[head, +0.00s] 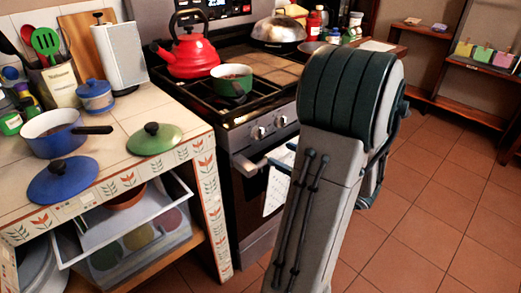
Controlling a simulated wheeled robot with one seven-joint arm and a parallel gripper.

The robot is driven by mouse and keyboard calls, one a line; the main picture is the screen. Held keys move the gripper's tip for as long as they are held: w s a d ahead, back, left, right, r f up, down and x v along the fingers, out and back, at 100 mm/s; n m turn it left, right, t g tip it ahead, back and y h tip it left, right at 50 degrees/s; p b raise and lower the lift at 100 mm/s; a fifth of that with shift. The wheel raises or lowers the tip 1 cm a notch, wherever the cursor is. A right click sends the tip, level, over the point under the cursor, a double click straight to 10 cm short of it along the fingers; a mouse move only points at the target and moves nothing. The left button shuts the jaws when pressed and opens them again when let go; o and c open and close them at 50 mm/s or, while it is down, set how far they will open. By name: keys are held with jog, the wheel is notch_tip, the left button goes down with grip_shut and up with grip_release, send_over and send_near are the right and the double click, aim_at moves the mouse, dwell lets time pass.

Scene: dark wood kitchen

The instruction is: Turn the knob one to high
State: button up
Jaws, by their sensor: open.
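The black and steel stove (262,158) stands in the middle of the head view, right of the tiled counter. Two round silver knobs show on its front panel: the left knob (258,132) and the right knob (281,121). Any knobs farther right are hidden behind my arm. I cannot tell which one is knob one, and the knob marks are too small to read. My grey and dark green arm rises in front of the stove's right side. My gripper does not show; the arm appears to hide it.
A red kettle (193,55), a green pot (232,86) and a domed metal lid (278,34) sit on the stove. The oven handle (247,167) sticks out below the knobs. An open drawer (128,222) juts out at left. The tiled floor (430,210) at right is clear.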

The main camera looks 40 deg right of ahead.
aim_at(263, 135)
jog(key=d+f+m+t+h, duration=0.1)
jog(key=d+f+m+h, duration=0.1)
jog(key=d, duration=0.2)
jog(key=w, duration=0.4)
jog(key=w+a, duration=0.1)
jog(key=w, duration=0.3)
jog(key=w+b, duration=0.1)
jog(key=w, duration=0.3)
jog(key=shift+w+a+r, duration=0.1)
jog(key=shift+a+r, duration=0.15)
jog(key=c, duration=0.9)
